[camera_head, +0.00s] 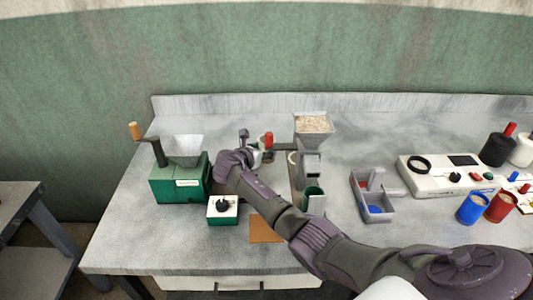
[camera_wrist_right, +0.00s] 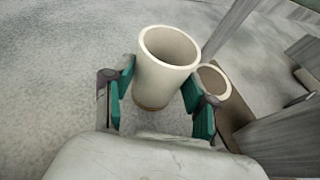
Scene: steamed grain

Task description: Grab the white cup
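The white cup (camera_wrist_right: 163,75) stands between the two teal finger pads of my right gripper (camera_wrist_right: 158,90) in the right wrist view. Its open rim faces the camera and its base edge looks brown. The pads meet the cup's wall on both sides, so the gripper looks shut on it. In the head view my right gripper (camera_head: 243,146) is beside the green grinder, and the white cup (camera_head: 256,158) is partly hidden by the hand. Whether the cup is clear of the surface cannot be told. My left gripper is not in view.
A second pale cup (camera_wrist_right: 213,80) is close on the right, on a brown base. The green grinder (camera_head: 180,184), a dial box (camera_head: 223,209) and a hopper machine (camera_head: 309,162) are near the hand. A grey divided tray (camera_head: 374,210) is further right.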

